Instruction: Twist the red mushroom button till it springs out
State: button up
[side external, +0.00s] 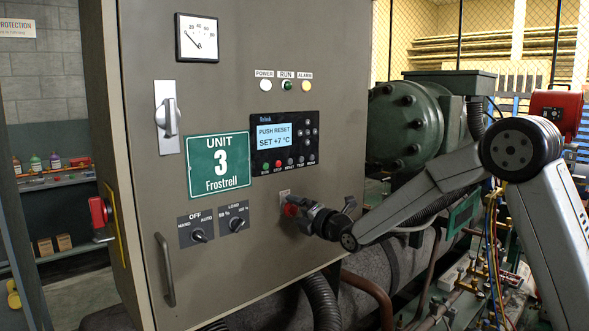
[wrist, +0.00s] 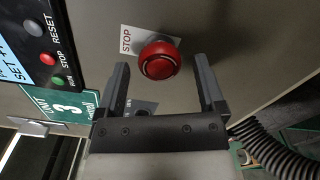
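The red mushroom button (wrist: 160,61) stands out from the cabinet door beside a white STOP label (wrist: 131,40). In the wrist view my gripper (wrist: 161,67) is open, with one finger on either side of the button and a visible gap at each side.
The grey cabinet door (side external: 235,265) carries a control panel (side external: 284,143) reading "PUSH RESET, SET +7 °C", two rotary switches (side external: 218,224) and a door handle (side external: 165,270). A black corrugated hose (side external: 320,300) runs below my gripper. Pipes and a green compressor (side external: 408,118) stand right.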

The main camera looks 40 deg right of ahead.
jog(key=shift+s, duration=0.1)
jog(key=s, duration=0.8)
jog(key=shift+s, duration=0.4)
dwell(0.4)
jog(key=s+a+f+m+g, duration=0.2)
jog(key=s+f+m+g, duration=0.5)
jog(key=s+f+m, duration=0.2)
jog(key=s+a+f+m+g, duration=0.3)
jog(key=s+f+m+g, duration=0.5)
jog(key=s+m, duration=0.5)
jog(key=shift+f, duration=0.95)
dwell(0.6)
